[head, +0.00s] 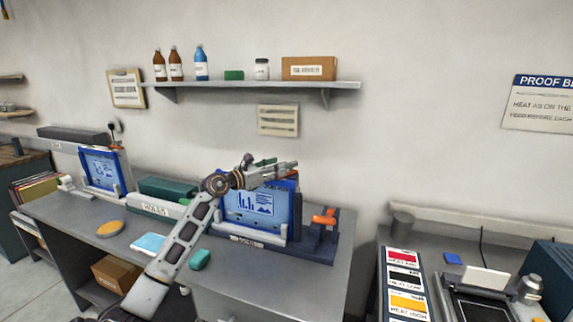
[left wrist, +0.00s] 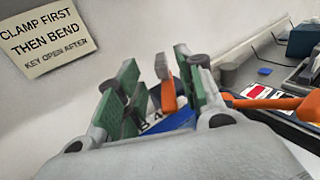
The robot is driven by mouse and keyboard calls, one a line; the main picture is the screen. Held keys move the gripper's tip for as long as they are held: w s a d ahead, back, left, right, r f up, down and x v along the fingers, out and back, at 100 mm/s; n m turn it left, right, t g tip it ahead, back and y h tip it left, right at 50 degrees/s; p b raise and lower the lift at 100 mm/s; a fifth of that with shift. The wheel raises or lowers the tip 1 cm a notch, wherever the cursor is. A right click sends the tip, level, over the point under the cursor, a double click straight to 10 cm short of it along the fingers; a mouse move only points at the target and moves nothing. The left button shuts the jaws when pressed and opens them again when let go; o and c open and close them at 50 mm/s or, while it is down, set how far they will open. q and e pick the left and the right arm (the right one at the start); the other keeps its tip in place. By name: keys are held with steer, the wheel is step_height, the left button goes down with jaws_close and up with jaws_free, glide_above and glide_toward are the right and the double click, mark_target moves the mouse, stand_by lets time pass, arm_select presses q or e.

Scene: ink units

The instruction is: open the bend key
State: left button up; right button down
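A dark blue bench device with orange levers (head: 324,219) stands at the right end of the grey bench, beside a blue panel with a chart (head: 252,204). I cannot tell which lever is the bend key. My left gripper (head: 280,168) is above the chart panel, up and left of the levers. In the left wrist view its green-padded fingers (left wrist: 155,95) are apart. A short upright orange lever (left wrist: 168,90) shows between them, with no clear contact. A longer orange lever (left wrist: 270,103) extends to the right. My right gripper is in neither view.
A wall sign (left wrist: 45,38) reads "clamp first then bend, key open after". A shelf (head: 250,86) with bottles and a box hangs above the bench. A green unit (head: 165,189) stands left of the chart panel. A second bench with ink cards (head: 405,279) is at right.

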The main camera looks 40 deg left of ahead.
arm_select(q)
steer(key=shift+p+x, duration=0.55)
steer(key=shift+x, duration=2)
steer(key=shift+c, duration=0.3)
jaws_close()
